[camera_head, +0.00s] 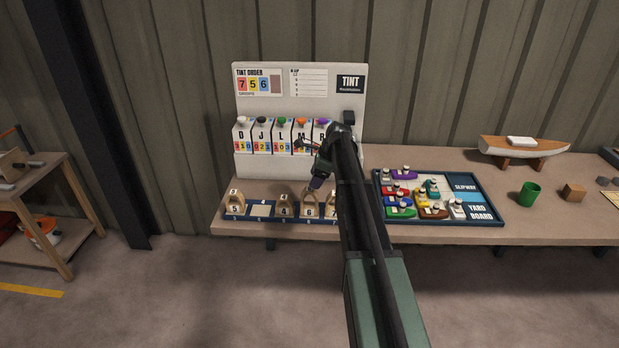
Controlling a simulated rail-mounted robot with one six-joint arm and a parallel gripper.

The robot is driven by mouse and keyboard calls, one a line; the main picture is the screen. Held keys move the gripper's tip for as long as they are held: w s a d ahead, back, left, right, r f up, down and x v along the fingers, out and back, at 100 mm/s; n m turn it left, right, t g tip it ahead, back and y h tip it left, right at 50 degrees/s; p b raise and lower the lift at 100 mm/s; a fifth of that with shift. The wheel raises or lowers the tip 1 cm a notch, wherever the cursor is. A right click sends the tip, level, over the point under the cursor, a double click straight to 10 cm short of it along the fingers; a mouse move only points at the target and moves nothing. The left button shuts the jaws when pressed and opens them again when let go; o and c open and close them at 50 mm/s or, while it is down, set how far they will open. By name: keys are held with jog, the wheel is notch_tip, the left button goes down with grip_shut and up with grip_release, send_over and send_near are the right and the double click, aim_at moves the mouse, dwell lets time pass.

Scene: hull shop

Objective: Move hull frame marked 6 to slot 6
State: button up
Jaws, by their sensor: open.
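The hull frame marked 6 (308,209) is a small pale wooden arch with a dark opening, standing upright on the dark blue slotted strip (262,217) at the front of the bench. My gripper (315,184) is open and points down just above its top; I cannot tell whether they touch. A frame marked 5 (234,208) stands at the strip's left end, and one marked 4 (284,209) stands just left of frame 6. Another frame (331,205) to the right is partly hidden by my arm. The slot numbers are too small to read surely. A gap shows between frames 5 and 4.
Behind the strip stands a pale tint panel (300,111) with a row of coloured-topped dispensers. Right of my arm lies the yard board (483,210) with several small boats. A green cup (529,195), a wooden block (573,192) and a model hull (522,148) are farther right.

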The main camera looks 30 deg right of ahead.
jog(key=w+p+v, duration=0.1)
jog(key=p+v, duration=0.1)
jog(key=v, duration=0.2)
jog(key=s+a+n+g+h, duration=0.1)
jog(key=s+a+n+h, duration=0.1)
jog(key=s+a+n, duration=1)
jog(key=s+a+f+n+g+h, duration=0.1)
jog(key=s+a+n, duration=1)
jog(key=s, duration=0.8)
jog(key=a, duration=0.3)
jog(key=shift+s+a+n+h, duration=0.25)
jog(key=shift+s+n+h, duration=0.1)
jog(key=shift+n+h, duration=0.05)
